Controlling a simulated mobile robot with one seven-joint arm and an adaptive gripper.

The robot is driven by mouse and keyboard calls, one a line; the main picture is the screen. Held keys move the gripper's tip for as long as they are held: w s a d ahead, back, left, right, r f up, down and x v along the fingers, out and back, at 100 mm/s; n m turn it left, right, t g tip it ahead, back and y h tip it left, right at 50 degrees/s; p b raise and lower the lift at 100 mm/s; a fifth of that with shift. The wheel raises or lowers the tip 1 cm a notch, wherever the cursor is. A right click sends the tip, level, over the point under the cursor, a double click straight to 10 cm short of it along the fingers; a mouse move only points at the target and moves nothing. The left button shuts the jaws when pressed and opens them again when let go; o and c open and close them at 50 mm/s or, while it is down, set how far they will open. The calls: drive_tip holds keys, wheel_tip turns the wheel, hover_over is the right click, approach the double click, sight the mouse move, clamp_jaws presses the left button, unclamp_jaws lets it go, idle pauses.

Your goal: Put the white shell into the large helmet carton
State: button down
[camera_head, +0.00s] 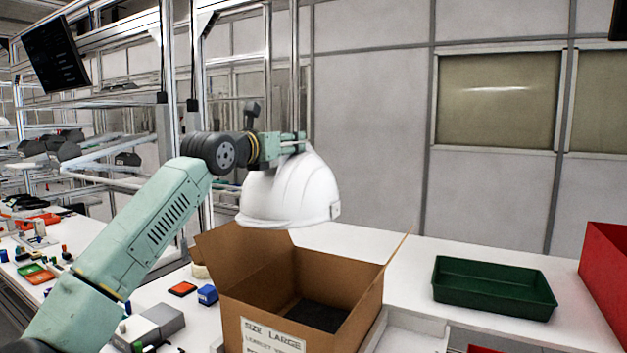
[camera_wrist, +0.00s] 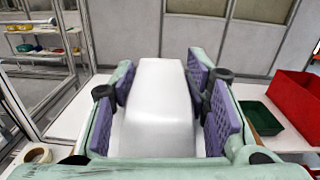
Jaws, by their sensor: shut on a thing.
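The white shell (camera_head: 293,192), a hard-hat shape, hangs in the air above the large helmet carton (camera_head: 247,309) in the head view. The carton is brown, its flaps are open, and its label reads "SIZE LARGE"; a dark floor shows inside. My gripper (camera_head: 283,146) is shut on the top of the shell. In the wrist view the purple finger pads of my gripper (camera_wrist: 164,92) press on both sides of the white shell (camera_wrist: 158,110). The shell's lower rim appears above the carton's back edge. The wrist view mostly hides the carton behind the shell and fingers.
A green tray (camera_head: 493,290) and a red bin (camera_head: 606,270) stand on the white table to the right. A blue block (camera_head: 207,295), a grey device (camera_head: 155,324) and a tape roll (camera_head: 200,270) lie left of the carton. A metal frame rises behind.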

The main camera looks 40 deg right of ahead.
sight(308, 153)
drive_tip(key=shift+g, duration=0.3)
drive_tip(key=d, duration=0.1)
drive_tip(key=s+d+f, duration=0.1)
drive_tip(key=s+d, duration=0.1)
drive_tip(key=d, duration=0.1)
drive_tip(key=shift+f, duration=0.3)
drive_tip(key=shift+s+d+f, duration=0.25)
drive_tip(key=shift+d+f, duration=0.05)
drive_tip(key=shift+f, duration=0.4)
drive_tip(key=shift+w+a+f+b, duration=0.15)
drive_tip(key=shift+f+b, duration=0.2)
drive_tip(key=shift+f, duration=0.35)
drive_tip(key=shift+f+b, duration=0.7)
drive_tip(key=shift+f, duration=1.6)
drive_tip(key=shift+b, duration=0.4)
wheel_tip(308, 153, down, 8)
drive_tip(key=b, duration=0.7)
drive_tip(key=shift+r+b, duration=0.15)
drive_tip(key=shift+b, duration=0.2)
